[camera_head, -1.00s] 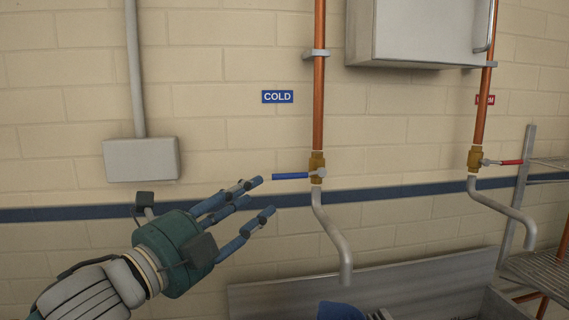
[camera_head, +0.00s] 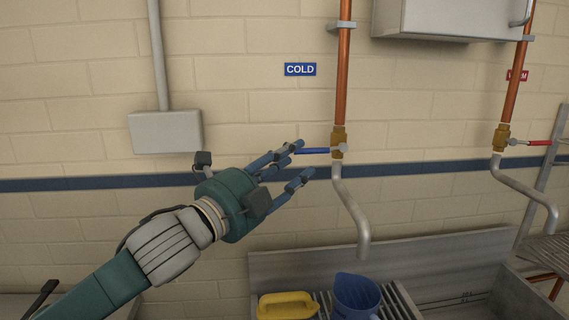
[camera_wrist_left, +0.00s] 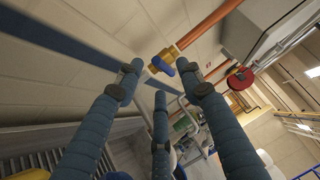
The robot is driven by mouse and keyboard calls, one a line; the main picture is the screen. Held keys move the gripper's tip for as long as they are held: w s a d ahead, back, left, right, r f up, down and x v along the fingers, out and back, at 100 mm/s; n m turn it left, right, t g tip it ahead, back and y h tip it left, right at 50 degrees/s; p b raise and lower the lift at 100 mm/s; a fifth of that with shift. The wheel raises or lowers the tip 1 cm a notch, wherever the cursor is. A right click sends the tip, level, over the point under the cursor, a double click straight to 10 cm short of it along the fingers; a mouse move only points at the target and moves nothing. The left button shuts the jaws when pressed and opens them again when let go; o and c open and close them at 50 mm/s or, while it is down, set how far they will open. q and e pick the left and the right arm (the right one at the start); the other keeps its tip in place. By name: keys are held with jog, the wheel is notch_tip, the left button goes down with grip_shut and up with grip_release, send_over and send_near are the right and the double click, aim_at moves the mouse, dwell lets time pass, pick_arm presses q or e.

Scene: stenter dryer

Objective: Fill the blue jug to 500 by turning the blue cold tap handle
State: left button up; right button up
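The blue cold tap handle (camera_head: 313,151) points left from the brass valve (camera_head: 339,143) on the copper pipe, below the COLD sign. The grey spout (camera_head: 352,215) bends down from the valve, with no water visible. The blue jug (camera_head: 355,293) stands upright in the sink below the spout; its lower part is cut off and its level cannot be read. My left gripper (camera_head: 303,160) is open, its fingertips at the handle's free end. In the left wrist view the handle (camera_wrist_left: 161,65) shows between the spread fingers; contact is unclear. My right gripper is not in view.
A yellow object (camera_head: 287,306) lies left of the jug on the ribbed sink surface. The second tap with a red handle (camera_head: 539,142) is at the right, near a metal rack (camera_head: 547,190). A grey wall box (camera_head: 166,131) is at the left.

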aim_at(307, 153)
pick_arm(q)
jog(key=shift+p+x, duration=0.95)
jog(key=shift+x, duration=1.55)
grip_shut()
